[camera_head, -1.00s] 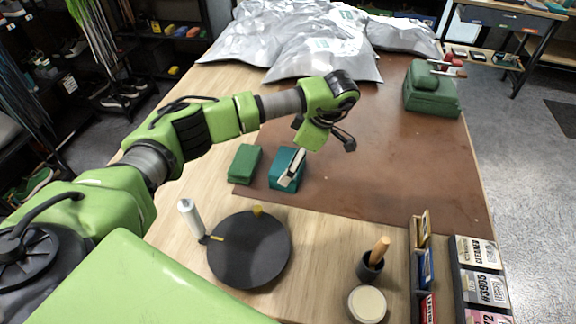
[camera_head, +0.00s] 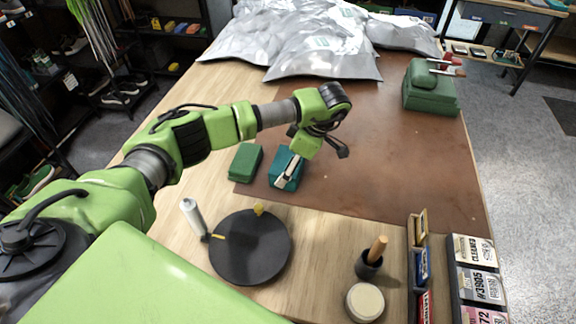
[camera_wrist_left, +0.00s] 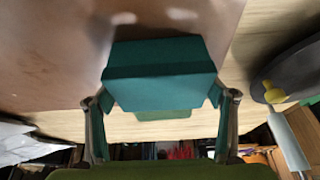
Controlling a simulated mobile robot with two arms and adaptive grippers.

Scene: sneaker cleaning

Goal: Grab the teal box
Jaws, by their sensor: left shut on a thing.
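The teal box (camera_head: 279,180) stands on the brown mat near its front left corner. My left gripper (camera_head: 284,182) reaches down over it from above, and one finger lies across its near side. In the left wrist view the teal box (camera_wrist_left: 160,72) sits between the two fingers of my left gripper (camera_wrist_left: 160,112), which are closed against its sides. Part of the box is hidden by the gripper in the head view. My right gripper is in neither view.
A green box (camera_head: 246,162) stands just left of the teal box. A round black plate (camera_head: 250,252) and a white bottle (camera_head: 192,215) are in front. Silver bags (camera_head: 320,45) cover the table's back.

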